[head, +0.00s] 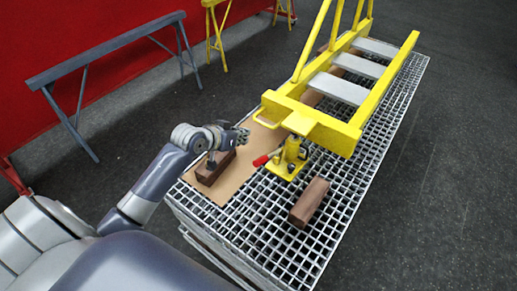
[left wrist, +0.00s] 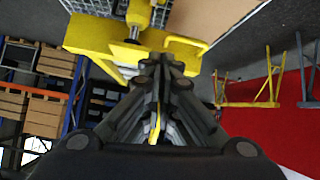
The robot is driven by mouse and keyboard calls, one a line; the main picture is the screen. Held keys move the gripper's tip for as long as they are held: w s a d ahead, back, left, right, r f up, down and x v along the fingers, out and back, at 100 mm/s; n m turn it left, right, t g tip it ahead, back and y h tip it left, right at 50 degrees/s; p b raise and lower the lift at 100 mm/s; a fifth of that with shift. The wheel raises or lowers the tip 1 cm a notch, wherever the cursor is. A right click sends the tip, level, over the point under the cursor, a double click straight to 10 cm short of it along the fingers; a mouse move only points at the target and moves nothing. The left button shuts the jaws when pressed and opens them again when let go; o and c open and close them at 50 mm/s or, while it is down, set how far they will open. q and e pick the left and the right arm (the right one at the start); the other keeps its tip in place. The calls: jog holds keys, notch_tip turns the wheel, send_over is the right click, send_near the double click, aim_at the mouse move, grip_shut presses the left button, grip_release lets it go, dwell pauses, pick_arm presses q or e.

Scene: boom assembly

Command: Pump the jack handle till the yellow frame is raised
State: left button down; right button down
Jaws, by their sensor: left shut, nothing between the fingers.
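The yellow frame (head: 312,118) lies over a grated platform, its near end above a small yellow jack (head: 287,162). The jack's lever with a red grip (head: 264,159) points left. My left gripper (head: 244,135) is shut and empty, left of the frame's near end and a little apart from the red grip in the picture. In the left wrist view the shut fingers (left wrist: 160,62) point toward the yellow frame end (left wrist: 95,42), with the jack's post (left wrist: 135,28) beside it. The red grip does not show there. My right gripper is in neither view.
Dark wooden blocks lie on the platform, one by my left forearm (head: 215,168) and one right of the jack (head: 309,203). A brown board (head: 235,183) lies on the grating (head: 345,190). A grey trestle (head: 110,50) stands at the left; shelving (left wrist: 40,95) shows in the wrist view.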

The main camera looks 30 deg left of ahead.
pick_arm(q)
jog(key=shift+s+d+f+h, duration=0.4)
jog(key=shift+s+f, duration=0.05)
jog(key=shift+s, duration=0.05)
send_over(268, 156)
jog(key=s+a, duration=0.2)
jog(key=a, duration=0.1)
notch_tip(268, 156, down, 6)
jog(key=f, duration=0.1)
jog(key=s+f+p, duration=0.1)
jog(key=f, duration=0.1)
jog(key=shift+s+d+g, duration=0.25)
jog(key=shift+d+g, duration=0.05)
jog(key=shift+d, duration=0.05)
jog(key=shift+s+d+f, duration=0.1)
jog(key=shift+s+f, duration=0.15)
jog(key=shift+f, duration=0.1)
jog(key=shift+f, duration=0.15)
